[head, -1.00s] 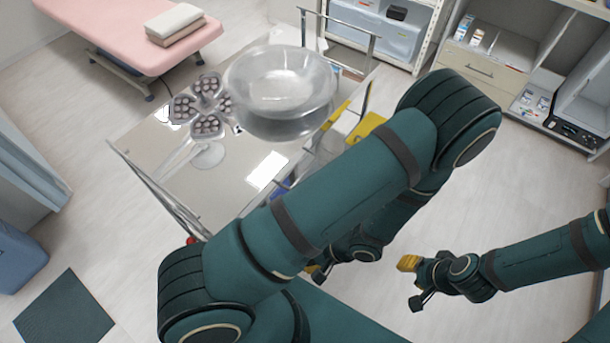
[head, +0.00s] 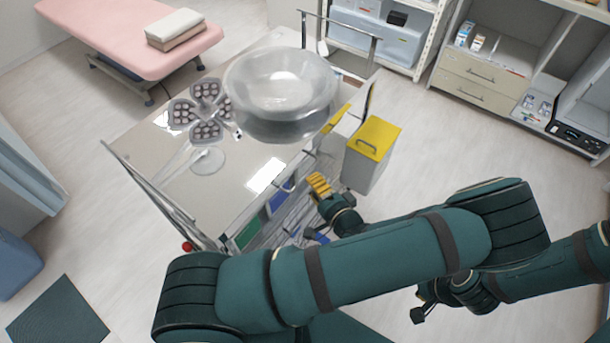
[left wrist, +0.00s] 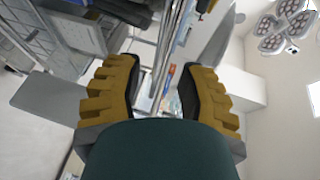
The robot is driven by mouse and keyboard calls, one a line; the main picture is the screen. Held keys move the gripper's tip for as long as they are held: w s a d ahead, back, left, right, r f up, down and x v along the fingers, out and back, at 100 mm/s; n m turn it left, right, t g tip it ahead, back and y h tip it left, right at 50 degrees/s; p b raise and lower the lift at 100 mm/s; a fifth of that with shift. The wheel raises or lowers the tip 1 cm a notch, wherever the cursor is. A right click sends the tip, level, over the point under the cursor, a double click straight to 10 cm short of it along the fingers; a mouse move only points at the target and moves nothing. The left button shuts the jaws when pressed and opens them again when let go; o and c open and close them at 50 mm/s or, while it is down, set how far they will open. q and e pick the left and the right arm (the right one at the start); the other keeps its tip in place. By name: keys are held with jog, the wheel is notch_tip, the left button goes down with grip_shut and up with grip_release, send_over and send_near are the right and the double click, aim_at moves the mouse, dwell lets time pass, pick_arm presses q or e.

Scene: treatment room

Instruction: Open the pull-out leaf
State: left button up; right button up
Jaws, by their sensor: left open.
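The cart (head: 215,205) has a glossy top, metal rails and blue and green parts under its right edge. I cannot make out a pull-out leaf for certain. My left gripper (head: 319,186), with ribbed yellow fingers, is just off the cart's right side, near the white bin. In the left wrist view the left gripper (left wrist: 160,92) is open, its fingers well apart. A bright metal rail or edge of the cart (left wrist: 165,50) runs between and beyond them; no hold on it shows.
A white bin with a yellow lid (head: 372,140) stands at the cart's right side. A lamp head (head: 203,110) and a clear round dome (head: 280,88) hang over the cart. Shelves (head: 485,80) stand at the back right, a pink bed (head: 130,45) at back left.

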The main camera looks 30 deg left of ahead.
aim_at(305, 175)
pick_arm(q)
jog(key=shift+x, duration=2.7)
grip_shut()
